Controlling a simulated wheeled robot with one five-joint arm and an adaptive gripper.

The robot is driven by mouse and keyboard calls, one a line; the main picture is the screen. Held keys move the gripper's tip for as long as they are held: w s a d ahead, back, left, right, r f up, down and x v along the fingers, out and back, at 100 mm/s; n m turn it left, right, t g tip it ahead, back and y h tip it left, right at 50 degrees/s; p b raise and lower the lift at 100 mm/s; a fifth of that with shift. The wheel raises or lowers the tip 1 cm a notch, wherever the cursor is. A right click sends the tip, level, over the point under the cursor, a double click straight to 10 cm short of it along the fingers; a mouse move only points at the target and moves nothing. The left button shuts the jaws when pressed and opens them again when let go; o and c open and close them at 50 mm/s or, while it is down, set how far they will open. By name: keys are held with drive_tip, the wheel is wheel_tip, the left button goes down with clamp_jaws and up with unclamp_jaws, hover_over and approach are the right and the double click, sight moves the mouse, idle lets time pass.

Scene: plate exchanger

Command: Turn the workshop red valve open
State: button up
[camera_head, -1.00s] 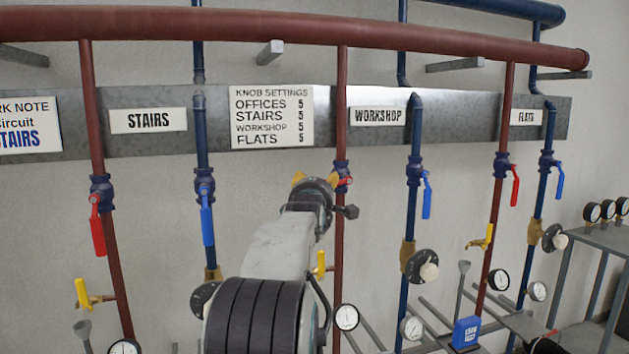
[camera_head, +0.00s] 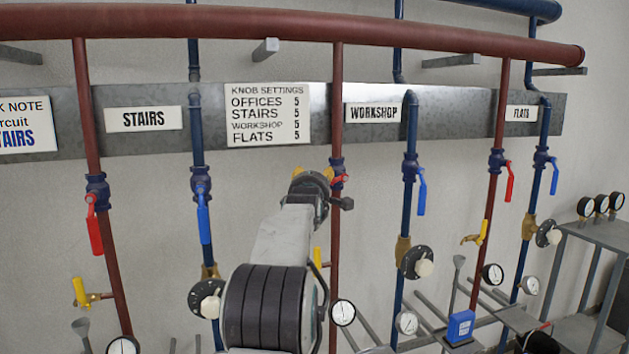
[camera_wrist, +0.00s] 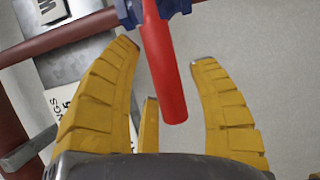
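The workshop red valve has a blue body (camera_head: 337,168) on the red pipe left of the WORKSHOP sign (camera_head: 373,113). Its red handle (camera_head: 340,181) is mostly hidden behind my gripper (camera_head: 320,173) in the head view. In the wrist view the red handle (camera_wrist: 166,75) reaches down from the blue valve body (camera_wrist: 130,10). My gripper (camera_wrist: 160,52) is open there, with yellow fingers on both sides of the handle and a third behind it. Gaps show between the handle and the two side fingers; contact with the third finger cannot be told.
A blue-handled valve (camera_head: 421,190) is to the right, and another blue handle (camera_head: 204,220) to the left. The stairs red handle (camera_head: 94,231) hangs further left. A yellow tap handle (camera_head: 317,262) and a gauge (camera_head: 343,312) sit below the workshop valve.

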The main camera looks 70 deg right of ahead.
clamp_jaws()
idle(0.3)
